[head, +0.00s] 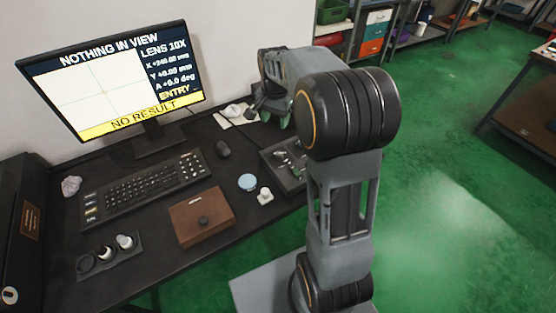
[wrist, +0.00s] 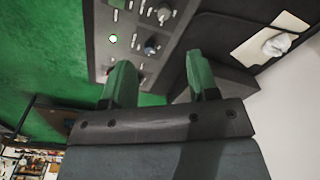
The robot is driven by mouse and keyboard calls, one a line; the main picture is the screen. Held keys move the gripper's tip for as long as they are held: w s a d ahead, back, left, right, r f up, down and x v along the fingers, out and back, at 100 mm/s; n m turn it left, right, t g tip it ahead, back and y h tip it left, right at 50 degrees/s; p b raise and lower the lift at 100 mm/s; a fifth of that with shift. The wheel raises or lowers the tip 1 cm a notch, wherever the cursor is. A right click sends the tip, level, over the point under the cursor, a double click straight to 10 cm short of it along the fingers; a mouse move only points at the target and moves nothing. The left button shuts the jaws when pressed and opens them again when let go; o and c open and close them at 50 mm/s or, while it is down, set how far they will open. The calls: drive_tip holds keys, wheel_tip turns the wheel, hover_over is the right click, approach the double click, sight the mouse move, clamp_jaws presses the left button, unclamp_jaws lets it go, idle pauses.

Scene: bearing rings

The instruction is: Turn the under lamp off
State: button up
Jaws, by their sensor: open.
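The grey control panel (head: 270,155) lies at the right end of the desk in the head view, partly hidden by my arm. Labels are too small to read, so I cannot tell which control is the under lamp's. My gripper (wrist: 158,82) has green fingers spread apart with nothing between them, beside the panel's edge; it also shows in the head view (head: 272,120).
The monitor (head: 115,80) reads "NOTHING IN VIEW" and "NO RESULT". A small pale object on a light card (wrist: 270,40) lies beyond the panel.

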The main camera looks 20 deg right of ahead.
drive_tip(key=m+g+b, duration=0.1)
drive_tip(key=m, duration=0.1)
approach(279, 153)
wheel_tip(279, 153, down, 9)
drive_tip(key=shift+s+d+f+b, duration=0.1)
drive_tip(key=shift+b, duration=0.2)
drive_tip(key=c, duration=0.9)
